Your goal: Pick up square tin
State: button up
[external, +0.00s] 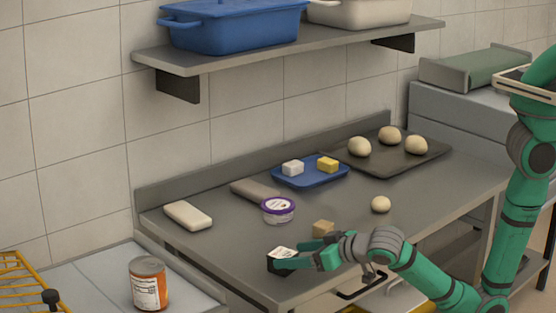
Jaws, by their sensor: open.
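A small squarish item with a white, marked top, which looks like the square tin (283,252), is on the grey worktop near its front edge. My gripper (290,258) reaches in from the right, low over the worktop, with its green fingers open. The fingers are at the tin, one on its far side and one on its near side. The near finger and its dark tip hide the tin's lower part. I cannot tell whether the fingers touch it.
A tan block (323,228) sits just behind my gripper. A purple-lidded tub (278,209), a pale bar (188,215), a blue tray (310,182) and a dough ball (381,204) stand farther back. A round can (149,285) stands on the lower left surface. A shelf (230,61) overhangs the back.

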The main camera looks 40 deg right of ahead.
jog(key=x, duration=0.5)
jog(key=shift+s+d+f, duration=0.1)
jog(key=shift+f, duration=0.1)
jog(key=shift+c, duration=0.4)
jog(key=c, duration=1.2)
